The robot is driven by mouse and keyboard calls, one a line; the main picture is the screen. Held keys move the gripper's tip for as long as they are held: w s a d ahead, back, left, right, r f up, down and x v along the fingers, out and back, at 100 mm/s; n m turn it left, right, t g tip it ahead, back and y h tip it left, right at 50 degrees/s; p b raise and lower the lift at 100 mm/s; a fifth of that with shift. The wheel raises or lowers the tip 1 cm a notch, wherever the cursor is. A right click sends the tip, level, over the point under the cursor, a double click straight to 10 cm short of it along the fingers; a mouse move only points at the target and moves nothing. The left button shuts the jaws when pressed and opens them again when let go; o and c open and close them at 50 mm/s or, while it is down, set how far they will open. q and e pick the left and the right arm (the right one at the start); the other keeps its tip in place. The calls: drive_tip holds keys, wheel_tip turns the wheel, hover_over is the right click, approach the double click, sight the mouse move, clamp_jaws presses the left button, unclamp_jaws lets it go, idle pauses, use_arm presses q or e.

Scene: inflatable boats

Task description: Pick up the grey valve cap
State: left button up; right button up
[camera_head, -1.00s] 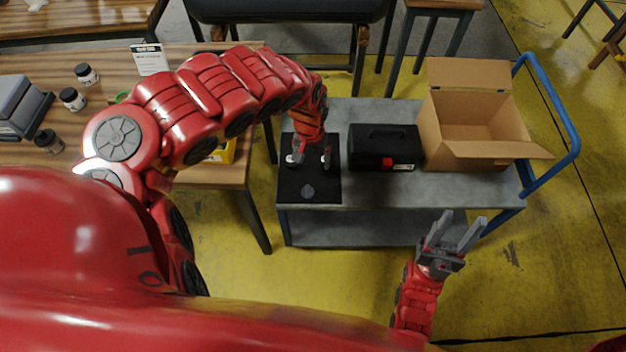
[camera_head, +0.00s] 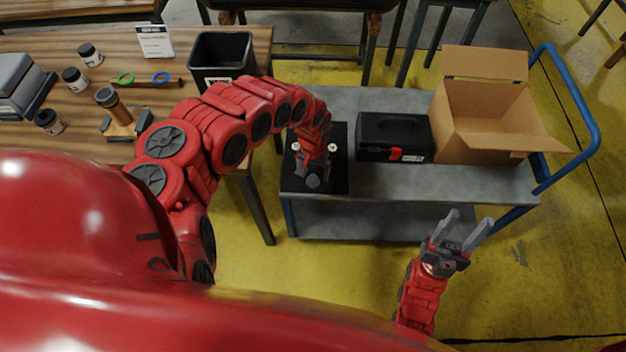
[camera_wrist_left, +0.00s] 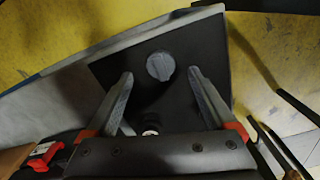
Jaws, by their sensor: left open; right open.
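The grey valve cap (camera_head: 312,181) lies on a black mat (camera_head: 336,184) at the left end of the grey cart. In the left wrist view the round grey cap (camera_wrist_left: 160,66) with a raised bar sits near the mat's edge, ahead of my fingertips and roughly between their lines. My left gripper (camera_head: 313,172) is open above the mat, just behind the cap in the head view; in the wrist view its two fingers (camera_wrist_left: 160,82) are spread with nothing between them. My right gripper (camera_head: 469,226) is open and empty in front of the cart.
Two small white round parts, one a white disc (camera_head: 332,147), lie on the mat behind my left gripper. A black toolbox (camera_head: 381,146) and an open cardboard box (camera_head: 490,138) stand right of it on the cart. A wooden table with jars and a black bin (camera_head: 222,58) is at left.

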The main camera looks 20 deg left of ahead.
sight(313, 177)
use_arm(q)
wheel_tip(313, 177, down, 3)
drive_tip(key=shift+f, duration=0.1)
drive_tip(key=shift+w+a+f, duration=0.1)
drive_tip(key=shift+f, duration=0.2)
clamp_jaws()
idle(0.4)
drive_tip(key=shift+r, duration=0.1)
